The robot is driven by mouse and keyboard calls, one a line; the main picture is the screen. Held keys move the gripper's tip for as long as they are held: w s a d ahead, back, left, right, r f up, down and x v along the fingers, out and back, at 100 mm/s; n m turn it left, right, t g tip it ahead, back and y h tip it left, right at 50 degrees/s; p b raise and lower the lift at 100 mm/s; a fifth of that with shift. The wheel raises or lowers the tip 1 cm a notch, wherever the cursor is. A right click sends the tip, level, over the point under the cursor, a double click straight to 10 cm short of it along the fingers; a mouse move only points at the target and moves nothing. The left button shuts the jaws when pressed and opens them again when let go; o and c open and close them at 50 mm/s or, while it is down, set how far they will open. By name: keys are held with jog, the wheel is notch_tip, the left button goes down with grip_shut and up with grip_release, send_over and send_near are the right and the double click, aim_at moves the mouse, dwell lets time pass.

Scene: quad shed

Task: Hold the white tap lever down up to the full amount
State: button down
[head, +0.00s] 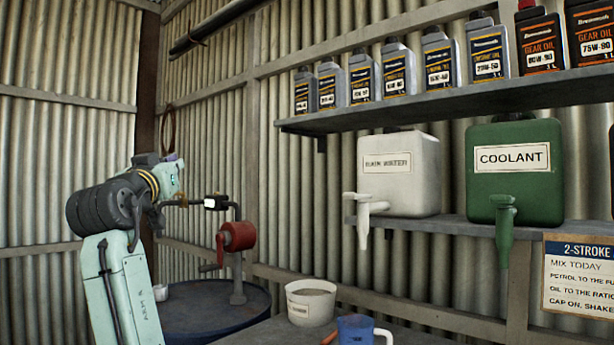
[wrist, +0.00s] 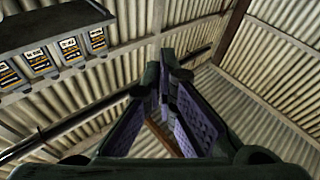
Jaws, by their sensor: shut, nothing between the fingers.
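The white tap (head: 364,212) is on the front of a white container (head: 412,175) on the lower wall shelf. Its white lever (head: 356,196) is at the top of the tap and sticks out to the left. Nothing touches it. My gripper (head: 172,158) is far to the left of the tap, at the end of my raised arm, and is small and partly hidden in the head view. In the wrist view my gripper (wrist: 166,58) has its purple-padded fingers together, pointing up towards the roof, with nothing between them. The tap is not in the wrist view.
A green coolant container (head: 514,175) with a green tap stands right of the white one. Oil bottles (head: 438,62) line the upper shelf (head: 420,108). A red hand pump (head: 238,236) rises from a blue drum (head: 215,318). A white tub (head: 311,303) and blue jug (head: 356,331) are below.

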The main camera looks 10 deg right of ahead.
jog(key=s+d+r+m+g+h, duration=0.1)
jog(key=s+d+m+g+h, duration=0.1)
jog(key=d, duration=0.8)
jog(key=s+d+r+m+g+h, duration=0.1)
jog(key=s+d+m+g+h, duration=0.1)
jog(key=d, duration=0.8)
jog(key=s+d+r+m+g+h, duration=0.1)
jog(key=s+d+m+g+h, duration=0.1)
jog(key=d+m+g+h, duration=0.2)
jog(key=d+m+g+p, duration=0.1)
jog(key=d+g, duration=0.2)
jog(key=d, duration=0.3)
jog(key=shift+s+r+m+g, duration=0.25)
jog(key=shift+r+m+g, duration=0.05)
jog(key=shift+r, duration=0.05)
jog(key=p, duration=0.4)
send_over(358, 196)
jog(key=a, duration=0.2)
jog(key=shift+d+f, duration=0.2)
jog(key=shift+f, duration=0.8)
notch_tip(358, 196, down, 3)
jog(key=shift+w+d+r+b, duration=0.1)
jog(key=shift+w+r+b, duration=0.1)
jog(key=shift+b, duration=0.3)
jog(key=shift+s+f, duration=0.1)
jog(key=shift+f, duration=0.8)
